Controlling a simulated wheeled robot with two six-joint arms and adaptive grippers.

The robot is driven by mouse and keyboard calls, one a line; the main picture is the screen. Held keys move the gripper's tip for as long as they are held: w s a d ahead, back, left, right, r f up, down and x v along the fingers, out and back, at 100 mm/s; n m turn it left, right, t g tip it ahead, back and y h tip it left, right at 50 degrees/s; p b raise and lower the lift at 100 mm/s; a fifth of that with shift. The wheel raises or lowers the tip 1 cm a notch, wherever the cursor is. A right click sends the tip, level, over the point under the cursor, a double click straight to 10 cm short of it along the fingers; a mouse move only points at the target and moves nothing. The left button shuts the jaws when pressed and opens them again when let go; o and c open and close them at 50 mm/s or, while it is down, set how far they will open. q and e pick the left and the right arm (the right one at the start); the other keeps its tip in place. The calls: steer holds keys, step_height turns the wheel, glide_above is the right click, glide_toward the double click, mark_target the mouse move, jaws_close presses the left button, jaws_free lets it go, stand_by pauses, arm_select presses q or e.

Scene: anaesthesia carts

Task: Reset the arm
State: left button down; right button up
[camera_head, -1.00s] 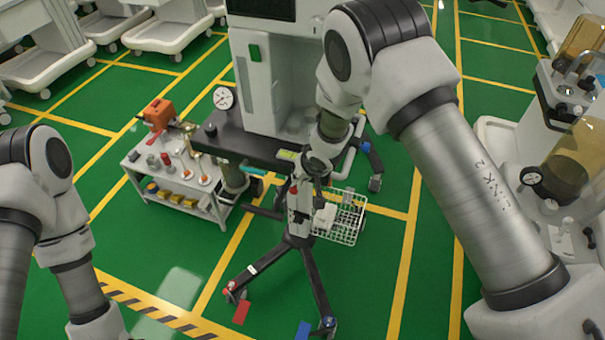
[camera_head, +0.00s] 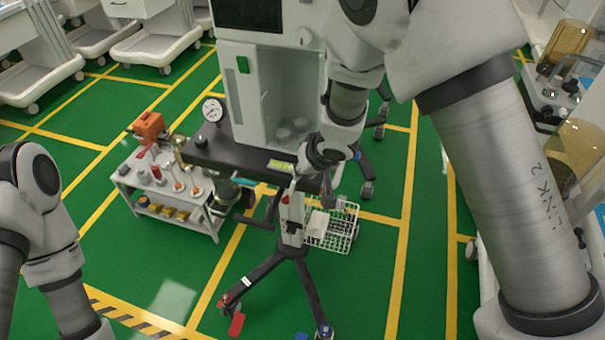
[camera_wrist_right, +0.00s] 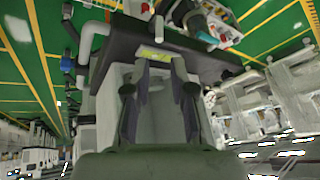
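My right arm crosses the right half of the head view. Its gripper (camera_head: 325,180) hangs in front of the dark shelf of the anaesthesia cart (camera_head: 290,85), and its fingers are small there. In the right wrist view, the two dark fingers of the gripper (camera_wrist_right: 158,82) stand apart with nothing held between them. The cart's dark shelf (camera_wrist_right: 190,52) lies beyond them. My left arm shows at the left edge of the head view; its gripper is out of the picture.
A small trolley (camera_head: 170,205) with an orange device (camera_head: 148,126) stands left of the cart. A wire basket (camera_head: 335,230) and a stand with dark legs (camera_head: 268,268) are in front. Equipment with amber canisters (camera_head: 580,145) is at right. Green floor is open at lower left.

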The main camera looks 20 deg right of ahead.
stand_by(0.3)
steer(key=s+d+f+m+g, duration=0.3)
steer(key=s+f+g, duration=0.2)
steer(key=s+f, duration=1.25)
steer(key=s+d+f+n, duration=0.1)
steer(key=s+d+f, duration=0.1)
steer(key=s, duration=0.4)
steer(key=s+d+f+n+h, duration=0.1)
steer(key=s+d+n, duration=0.1)
steer(key=s, duration=0.5)
steer(key=shift+s+d+f+g+h, duration=0.3)
steer(key=shift+d+f, duration=0.1)
steer(key=shift+d, duration=0.4)
